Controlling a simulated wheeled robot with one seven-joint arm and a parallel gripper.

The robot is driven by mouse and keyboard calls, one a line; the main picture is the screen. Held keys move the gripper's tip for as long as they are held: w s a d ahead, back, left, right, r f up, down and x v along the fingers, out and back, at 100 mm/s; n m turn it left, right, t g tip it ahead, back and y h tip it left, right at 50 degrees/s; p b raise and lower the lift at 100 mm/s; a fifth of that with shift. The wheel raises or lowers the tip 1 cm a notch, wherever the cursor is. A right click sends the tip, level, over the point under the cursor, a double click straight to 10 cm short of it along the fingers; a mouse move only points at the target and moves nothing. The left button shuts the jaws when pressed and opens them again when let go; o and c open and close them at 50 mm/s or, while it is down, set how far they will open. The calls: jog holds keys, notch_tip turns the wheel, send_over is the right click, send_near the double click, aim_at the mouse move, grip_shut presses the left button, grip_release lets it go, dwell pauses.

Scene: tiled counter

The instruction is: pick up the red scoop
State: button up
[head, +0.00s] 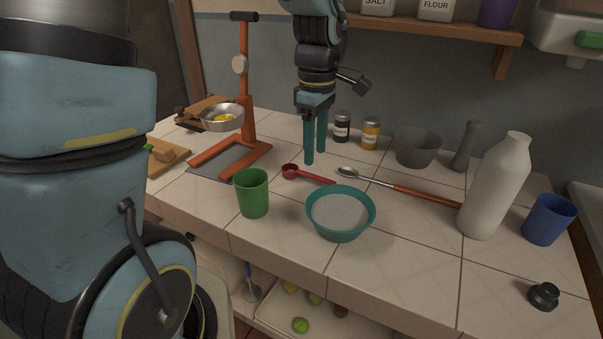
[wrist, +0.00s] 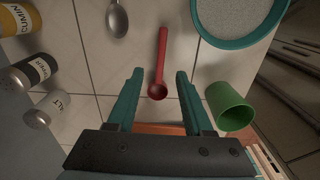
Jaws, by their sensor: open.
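The red scoop (head: 308,175) lies flat on the tiled counter, behind the teal bowl. In the wrist view the red scoop (wrist: 161,62) lies with its round cup toward my gripper and its handle pointing away. My gripper (head: 315,162) points down above the counter, close to the scoop's cup end. In the wrist view the fingers of my gripper (wrist: 160,76) are apart, and the scoop's cup shows between them. Nothing is held. Whether the fingers are level with the scoop is hard to tell.
A teal bowl of pale grains (head: 340,232) and a green cup (head: 252,194) stand in front of the scoop. A long spoon (head: 400,187) lies to its right. Spice jars (head: 371,132) stand behind. An orange stand (head: 245,110) with a metal pan (head: 221,118) is at the left.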

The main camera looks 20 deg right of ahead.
aim_at(315, 176)
jog(key=shift+s+f+p, duration=0.15)
jog(key=shift+f+p, duration=0.6)
jog(key=shift+f, duration=2.45)
grip_shut()
